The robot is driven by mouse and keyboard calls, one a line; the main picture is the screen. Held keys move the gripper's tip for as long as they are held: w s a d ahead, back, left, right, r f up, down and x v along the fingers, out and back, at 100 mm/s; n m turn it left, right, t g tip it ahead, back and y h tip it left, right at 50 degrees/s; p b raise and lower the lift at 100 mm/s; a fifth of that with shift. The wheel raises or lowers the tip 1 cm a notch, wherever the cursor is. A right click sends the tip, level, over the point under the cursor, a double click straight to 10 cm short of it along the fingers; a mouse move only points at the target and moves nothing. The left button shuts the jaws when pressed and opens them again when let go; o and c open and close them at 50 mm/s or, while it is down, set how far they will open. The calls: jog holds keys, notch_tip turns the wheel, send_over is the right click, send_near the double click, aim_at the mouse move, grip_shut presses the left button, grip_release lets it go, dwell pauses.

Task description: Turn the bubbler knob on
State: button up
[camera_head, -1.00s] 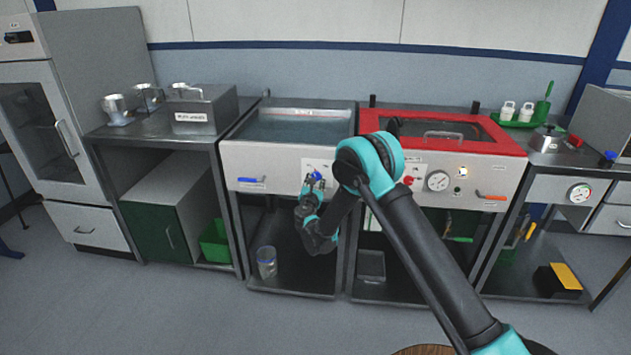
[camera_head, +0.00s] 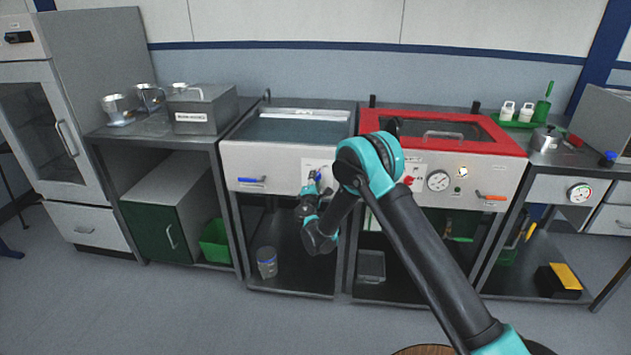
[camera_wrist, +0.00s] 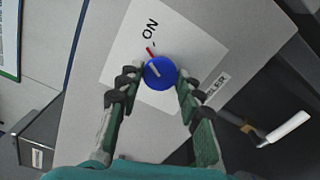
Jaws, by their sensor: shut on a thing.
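The blue bubbler knob (camera_wrist: 160,73), with a pale pointer line, sits on a white label plate (camera_wrist: 127,55) on the grey front panel. A red mark and the word "ON" show beside it. My gripper (camera_wrist: 157,78) has its two fingers on either side of the knob and is shut on it. In the head view my gripper (camera_head: 311,184) is at the right part of the left bath's front, and a bit of the blue knob (camera_head: 318,175) shows. The fingertips' exact contact is partly hidden.
A blue lever handle (camera_head: 251,180) is on the bath's left front. A pale handle (camera_wrist: 287,128) shows right of the knob in the wrist view.

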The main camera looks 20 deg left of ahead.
jog(key=shift+m, duration=1.7)
jog(key=o, duration=1.1)
jog(key=shift+o, duration=0.2)
jog(key=v, duration=1.2)
